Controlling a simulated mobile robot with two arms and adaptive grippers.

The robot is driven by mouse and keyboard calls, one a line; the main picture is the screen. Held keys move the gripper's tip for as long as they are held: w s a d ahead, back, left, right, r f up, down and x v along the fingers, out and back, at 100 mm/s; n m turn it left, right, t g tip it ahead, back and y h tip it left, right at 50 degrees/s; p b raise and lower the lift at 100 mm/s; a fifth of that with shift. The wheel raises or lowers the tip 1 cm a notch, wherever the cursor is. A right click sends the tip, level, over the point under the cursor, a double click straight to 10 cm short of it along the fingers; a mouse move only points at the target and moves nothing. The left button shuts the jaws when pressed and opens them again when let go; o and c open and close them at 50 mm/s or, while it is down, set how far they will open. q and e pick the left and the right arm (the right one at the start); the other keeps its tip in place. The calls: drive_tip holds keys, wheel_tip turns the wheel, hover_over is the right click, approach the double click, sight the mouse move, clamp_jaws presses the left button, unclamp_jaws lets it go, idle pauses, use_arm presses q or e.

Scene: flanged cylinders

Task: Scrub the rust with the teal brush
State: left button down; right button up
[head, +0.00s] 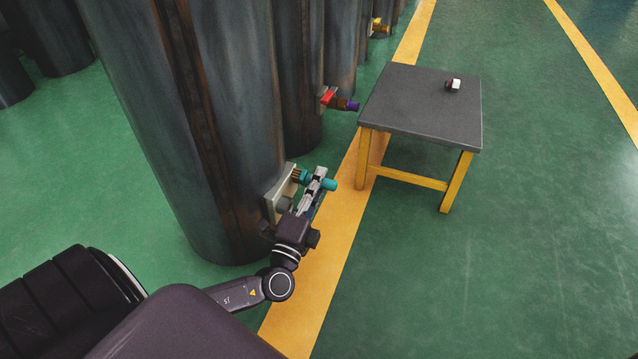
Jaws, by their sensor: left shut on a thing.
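My left gripper (316,184) is shut on the teal brush (329,184), whose teal parts show on both sides of the fingers. The brush's tan bristle end points left, at or very near a pale plate (272,204) low on the large dark cylinder (190,90). I cannot tell whether the bristles touch it. Brown rust-coloured streaks (196,100) run down the cylinder's side. Any rust on the plate is too small or hidden to make out. My right gripper is not in view.
A grey-topped table (420,105) with yellow legs stands at right, with a small white-and-dark object (453,85) on it. A red-handled valve (328,98) sticks out from a cylinder behind. More cylinders stand at back left. The green floor at right is clear.

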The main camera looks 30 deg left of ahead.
use_arm(q)
wheel_tip(320, 180, down, 4)
drive_tip(key=shift+r+b, duration=0.2)
drive_tip(key=shift+b, duration=0.65)
drive_tip(key=shift+r+p, duration=1.2)
drive_tip(key=shift+r, duration=0.65)
drive_tip(key=shift+w+d+f, duration=0.1)
drive_tip(key=shift+w+d, duration=0.05)
drive_tip(key=shift+d, duration=0.45)
drive_tip(key=shift+w+d+b, duration=0.2)
drive_tip(key=shift+d, duration=0.6)
drive_tip(key=shift+w+d+b, duration=0.2)
drive_tip(key=shift+d+b, duration=0.05)
drive_tip(key=shift+d, duration=0.5)
drive_tip(key=shift+w+d+b, duration=0.2)
drive_tip(key=shift+d, duration=0.6)
